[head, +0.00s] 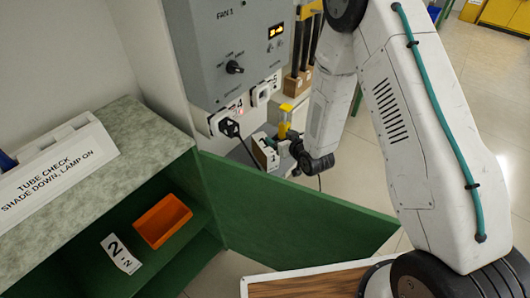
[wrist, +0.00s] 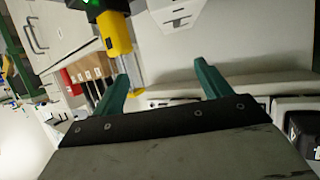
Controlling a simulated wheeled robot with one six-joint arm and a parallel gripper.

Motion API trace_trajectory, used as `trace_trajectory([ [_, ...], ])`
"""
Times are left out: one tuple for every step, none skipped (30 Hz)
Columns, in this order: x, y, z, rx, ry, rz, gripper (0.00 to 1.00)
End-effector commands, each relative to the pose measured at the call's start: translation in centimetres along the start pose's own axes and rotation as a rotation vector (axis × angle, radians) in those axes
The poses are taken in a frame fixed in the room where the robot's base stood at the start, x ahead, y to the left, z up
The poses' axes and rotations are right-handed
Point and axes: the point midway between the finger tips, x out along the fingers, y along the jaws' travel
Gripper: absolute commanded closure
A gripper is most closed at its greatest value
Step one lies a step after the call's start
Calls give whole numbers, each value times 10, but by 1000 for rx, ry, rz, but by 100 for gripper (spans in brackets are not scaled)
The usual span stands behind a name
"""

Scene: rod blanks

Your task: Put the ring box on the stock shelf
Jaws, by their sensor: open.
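My gripper (wrist: 163,78) is open in the wrist view, its two teal fingers apart with nothing between them. In the head view my gripper (head: 278,142) is small and partly hidden by its own wrist, in front of the grey wall panel. An orange open-topped bin (head: 162,221) sits on a green shelf (head: 190,243) at the lower left, well away from my gripper. I cannot tell whether this bin is the ring box, or whether the green shelf is the stock shelf. No other thing is clearly a ring box.
A yellow-and-grey object (wrist: 117,42) is just beyond the left finger in the wrist view. A grey control panel (head: 235,50) with a plug (head: 229,127) and cable stands behind. A green panel (head: 290,215) slants across the middle. A numbered card (head: 121,253) lies near the bin.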

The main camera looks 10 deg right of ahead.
Motion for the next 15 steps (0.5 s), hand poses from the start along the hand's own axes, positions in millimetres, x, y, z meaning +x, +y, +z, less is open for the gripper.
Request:
trace_trajectory([
  [2, -7, 23, 7, 24, -16, 24],
  [2, -10, 32, 11, 46, -24, 24],
  [2, -14, 42, 16, 73, -34, 24],
  [2, -17, 48, 19, 92, -41, 24],
  [2, -19, 54, 23, 108, -47, 24],
  [0, -22, 61, 27, 127, -53, 24],
  [-1, -24, 66, 30, 139, -58, 24],
  [-2, -28, 69, 16, 151, -59, 24],
  [-3, -31, 74, 0, 164, -57, 24],
  [-4, -33, 77, -11, 172, -55, 24],
  [-5, -35, 79, -19, 178, -55, 24],
  [-5, -37, 81, -28, 187, -55, 24],
  [-5, -38, 82, -33, 191, -54, 24],
  [-4, -39, 82, -37, 194, -54, 24],
  [-2, -39, 82, -40, 197, -53, 24],
])
